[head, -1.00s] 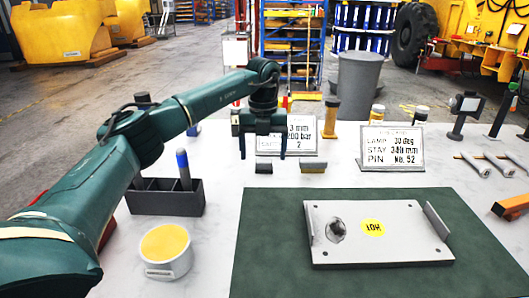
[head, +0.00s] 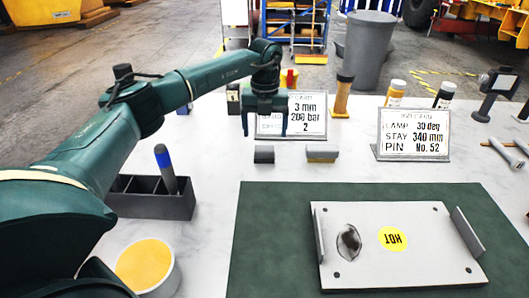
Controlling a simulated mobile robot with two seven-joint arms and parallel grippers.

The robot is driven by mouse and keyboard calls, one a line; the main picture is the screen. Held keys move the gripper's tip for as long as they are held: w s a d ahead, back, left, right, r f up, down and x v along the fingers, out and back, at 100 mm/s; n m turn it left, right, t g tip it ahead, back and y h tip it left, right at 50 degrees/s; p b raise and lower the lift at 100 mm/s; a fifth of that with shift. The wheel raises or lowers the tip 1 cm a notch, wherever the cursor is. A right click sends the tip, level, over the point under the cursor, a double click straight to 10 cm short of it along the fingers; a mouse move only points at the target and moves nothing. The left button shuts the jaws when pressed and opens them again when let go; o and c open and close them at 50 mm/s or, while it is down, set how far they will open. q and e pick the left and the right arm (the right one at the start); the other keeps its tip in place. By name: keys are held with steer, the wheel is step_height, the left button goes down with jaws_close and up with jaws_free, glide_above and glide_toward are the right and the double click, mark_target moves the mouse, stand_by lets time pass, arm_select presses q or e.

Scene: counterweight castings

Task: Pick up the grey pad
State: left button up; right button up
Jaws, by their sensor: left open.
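A small dark grey pad (head: 264,154) lies on the white table behind the green mat. A second small block (head: 322,154), grey with a yellowish lower edge, lies to its right. My left gripper (head: 265,134) is open and empty, its two fingers pointing down. In the picture it hangs just above the dark grey pad, one finger to each side, not touching it. How high it is above the table is hard to tell. My right gripper is out of view.
A green mat (head: 262,230) bears a metal plate (head: 365,268) with a yellow HOT label. Two sign cards (head: 412,134) (head: 290,130) stand behind.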

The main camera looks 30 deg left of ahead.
mark_target(265, 148)
arm_select(q)
step_height(265, 148, down, 7)
steer(key=shift+s+f+p, duration=0.1)
steer(key=shift+f+p, duration=0.05)
steer(key=shift+p, duration=0.2)
steer(key=shift+c, duration=0.2)
steer(key=c, duration=1)
steer(key=shift+r+b, duration=0.3)
steer(key=shift+r, duration=4.8)
steer(key=shift+c, duration=0.2)
